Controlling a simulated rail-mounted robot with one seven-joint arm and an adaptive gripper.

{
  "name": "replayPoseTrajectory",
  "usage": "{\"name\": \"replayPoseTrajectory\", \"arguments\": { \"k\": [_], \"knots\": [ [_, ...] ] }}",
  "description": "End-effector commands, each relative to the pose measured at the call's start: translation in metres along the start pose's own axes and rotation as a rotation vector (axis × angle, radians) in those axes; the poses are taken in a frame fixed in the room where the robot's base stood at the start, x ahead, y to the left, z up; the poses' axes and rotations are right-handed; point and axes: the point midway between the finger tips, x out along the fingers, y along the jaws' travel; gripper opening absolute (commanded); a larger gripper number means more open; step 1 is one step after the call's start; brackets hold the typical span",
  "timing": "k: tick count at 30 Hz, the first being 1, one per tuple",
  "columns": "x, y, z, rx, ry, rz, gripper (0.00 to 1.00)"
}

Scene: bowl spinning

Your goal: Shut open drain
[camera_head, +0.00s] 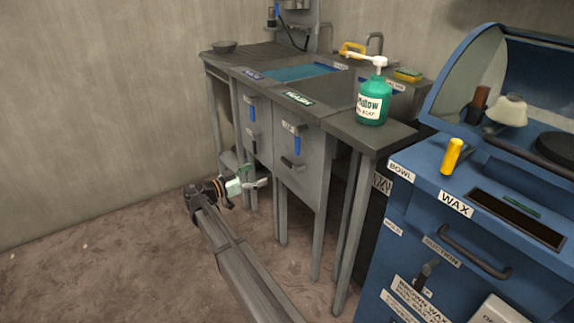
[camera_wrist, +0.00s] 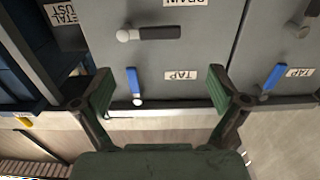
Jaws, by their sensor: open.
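My gripper (camera_head: 255,178) is open and empty, low in front of the sink cabinet in the head view. In the upside-down wrist view its green fingers (camera_wrist: 160,88) are spread apart. The right panel's black drain lever (camera_head: 290,163) lies crosswise, roughly horizontal. In the wrist view this lever (camera_wrist: 155,33), with its grey pivot, is beyond the fingers, untouched. The left panel's black lever (camera_head: 253,138) hangs nearly vertical and is partly cut off in the wrist view (camera_wrist: 311,15). Blue tap levers hang vertical above both drain levers, at the left (camera_head: 251,111) and right (camera_head: 297,144).
A green soap bottle (camera_head: 371,102) stands on the counter (camera_head: 385,138). A blue wax machine (camera_head: 410,235) stands at the right. Cabinet legs (camera_head: 318,245) rise behind and right of my gripper. The floor (camera_head: 90,250) at the left is clear.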

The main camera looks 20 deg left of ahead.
Motion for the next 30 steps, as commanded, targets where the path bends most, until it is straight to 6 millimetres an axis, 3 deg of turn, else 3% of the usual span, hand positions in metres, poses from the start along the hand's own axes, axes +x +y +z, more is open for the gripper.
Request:
{"name": "replayPoseTrajectory", "arguments": {
  "k": [15, 21, 30],
  "knots": [
    [0.101, 0.001, 0.002, -0.002, 0.000, 0.003, 0.97],
    [0.121, 0.000, 0.001, -0.002, 0.000, 0.002, 0.97],
    [0.128, 0.000, 0.000, -0.002, -0.001, 0.000, 0.97]
  ]
}}
